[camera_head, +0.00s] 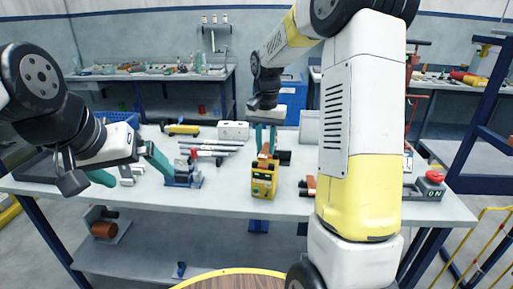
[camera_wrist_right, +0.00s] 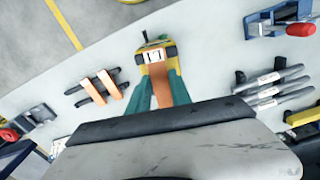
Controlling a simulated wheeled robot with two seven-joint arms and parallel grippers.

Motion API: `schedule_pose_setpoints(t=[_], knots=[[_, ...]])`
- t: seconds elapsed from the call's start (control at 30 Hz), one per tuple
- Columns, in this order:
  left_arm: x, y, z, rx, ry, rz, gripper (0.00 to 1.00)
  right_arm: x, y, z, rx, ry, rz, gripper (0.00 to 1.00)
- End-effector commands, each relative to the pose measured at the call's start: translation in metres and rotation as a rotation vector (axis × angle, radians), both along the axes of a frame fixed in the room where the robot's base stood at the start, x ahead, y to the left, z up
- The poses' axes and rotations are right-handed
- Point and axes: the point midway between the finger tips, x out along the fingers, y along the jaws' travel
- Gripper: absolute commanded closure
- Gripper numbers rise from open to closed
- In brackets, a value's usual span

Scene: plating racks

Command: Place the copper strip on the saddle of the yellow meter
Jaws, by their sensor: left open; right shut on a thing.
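The yellow meter (camera_head: 263,185) stands on the bench near its front edge, upright, with a dark panel on its front. It also shows in the right wrist view (camera_wrist_right: 156,55). My right gripper (camera_head: 265,138) reaches down behind and above the meter. Its green fingers are shut on the copper strip (camera_wrist_right: 165,88), which also shows in the head view (camera_head: 265,160). The strip's far end is at the meter's top; I cannot tell whether it touches the saddle. My left gripper (camera_head: 127,168) is open and empty over the bench's left part.
A blue clamp (camera_head: 183,176) stands between my left gripper and the meter. Grey bars (camera_head: 212,146) lie behind it. More copper strips (camera_wrist_right: 96,87) lie on a dark rack beside the meter. A box with a red button (camera_head: 434,178) is at the right end.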

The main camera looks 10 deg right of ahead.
Motion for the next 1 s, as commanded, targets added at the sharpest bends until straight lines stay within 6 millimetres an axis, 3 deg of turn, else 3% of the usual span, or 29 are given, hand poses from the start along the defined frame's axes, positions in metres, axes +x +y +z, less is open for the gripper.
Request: schedule_pose_setpoints(t=[0.17,0.53,0.57,0.63,1.0], knots=[[0.000,0.000,0.000,0.000,0.000,0.000,0.00,-0.001,0.000,-0.024,0.000,0.001,0.001,1.00],[0.000,0.000,0.000,0.000,0.000,0.000,0.00,0.000,0.000,-0.028,0.000,-0.001,0.001,1.00],[0.000,0.000,0.000,0.000,0.000,0.000,0.00,0.000,0.000,-0.028,0.000,0.000,0.001,0.69],[0.000,0.000,0.000,0.000,0.000,0.000,0.00,0.000,0.000,-0.028,0.000,0.000,0.000,0.55],[0.000,0.000,0.000,0.000,0.000,0.000,0.00,0.000,0.000,-0.025,0.000,-0.001,0.000,0.53]])
